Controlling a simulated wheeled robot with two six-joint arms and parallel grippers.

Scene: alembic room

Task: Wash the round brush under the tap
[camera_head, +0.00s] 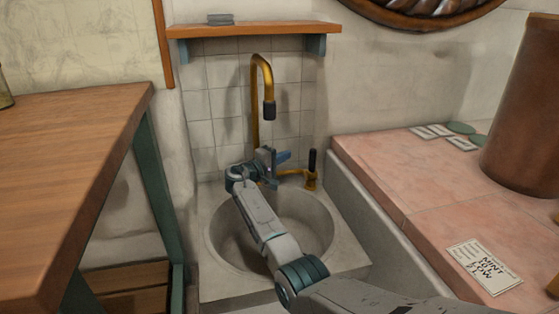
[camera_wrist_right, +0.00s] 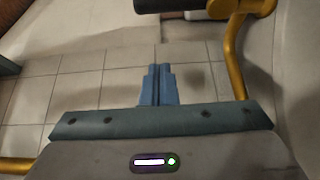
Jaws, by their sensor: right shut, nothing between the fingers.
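The brass tap (camera_head: 256,100) rises behind the round stone sink (camera_head: 225,238), its spout bent over with a dark nozzle at the tip. A brass valve with a black upright handle (camera_head: 312,160) stands at the basin's back right. My right gripper (camera_head: 280,157) is over the back of the basin, below the nozzle and left of the handle. In the right wrist view its blue fingers (camera_wrist_right: 158,85) are together and empty, and the tap pipe (camera_wrist_right: 236,55) curves past on the right. I see no round brush in either view. My left gripper is out of view.
A wooden shelf (camera_head: 250,30) with a small grey item (camera_head: 220,19) hangs above the tap. A wooden table (camera_head: 70,130) stands left. On the right, a pink tiled counter (camera_head: 400,180) holds a brown cylinder (camera_head: 525,110), a label card (camera_head: 484,267) and small tiles.

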